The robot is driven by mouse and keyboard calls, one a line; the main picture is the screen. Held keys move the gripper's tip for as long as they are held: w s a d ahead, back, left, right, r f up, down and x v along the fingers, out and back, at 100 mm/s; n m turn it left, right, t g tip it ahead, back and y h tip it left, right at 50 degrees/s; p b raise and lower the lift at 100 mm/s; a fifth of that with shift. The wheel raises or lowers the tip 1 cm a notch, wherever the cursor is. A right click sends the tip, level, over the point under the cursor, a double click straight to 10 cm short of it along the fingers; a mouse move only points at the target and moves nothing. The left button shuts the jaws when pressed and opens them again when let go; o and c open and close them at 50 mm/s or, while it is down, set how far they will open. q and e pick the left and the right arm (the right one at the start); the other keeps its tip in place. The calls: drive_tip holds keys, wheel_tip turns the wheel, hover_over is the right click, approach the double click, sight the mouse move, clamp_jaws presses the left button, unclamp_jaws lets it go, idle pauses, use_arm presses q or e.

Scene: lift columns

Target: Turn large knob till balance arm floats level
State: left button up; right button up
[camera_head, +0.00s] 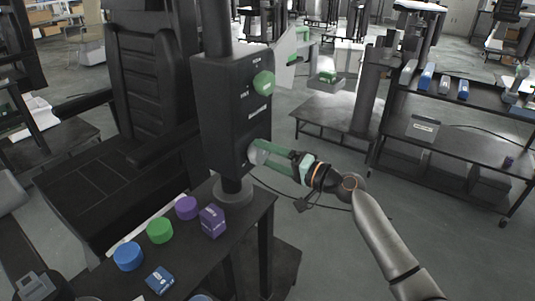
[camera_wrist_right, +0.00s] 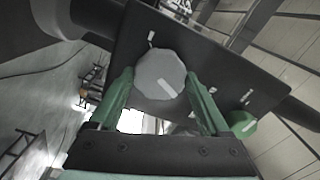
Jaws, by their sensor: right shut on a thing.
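A large light grey faceted knob (camera_wrist_right: 160,74) sits on the face of a black column box (camera_head: 232,112). It has a white pointer mark. My right gripper (camera_head: 258,151) reaches it low on the box, with its green fingers on both sides of the knob. In the right wrist view, the gripper (camera_wrist_right: 161,82) is shut on the knob. A green knob (camera_head: 263,83) sits higher on the same box and also shows in the right wrist view (camera_wrist_right: 243,125). I cannot make out a balance arm. My left gripper is not in view.
A dark table (camera_head: 245,220) below the box holds blue (camera_head: 128,256), green (camera_head: 160,230) and purple (camera_head: 187,208) round pieces and a purple box (camera_head: 212,221). A black chair (camera_head: 140,90) stands left.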

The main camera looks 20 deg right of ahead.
idle(0.4)
drive_tip(key=o, duration=1.2)
drive_tip(key=b+v, duration=0.3)
drive_tip(key=v, duration=0.9)
drive_tip(key=shift+s+d, duration=0.2)
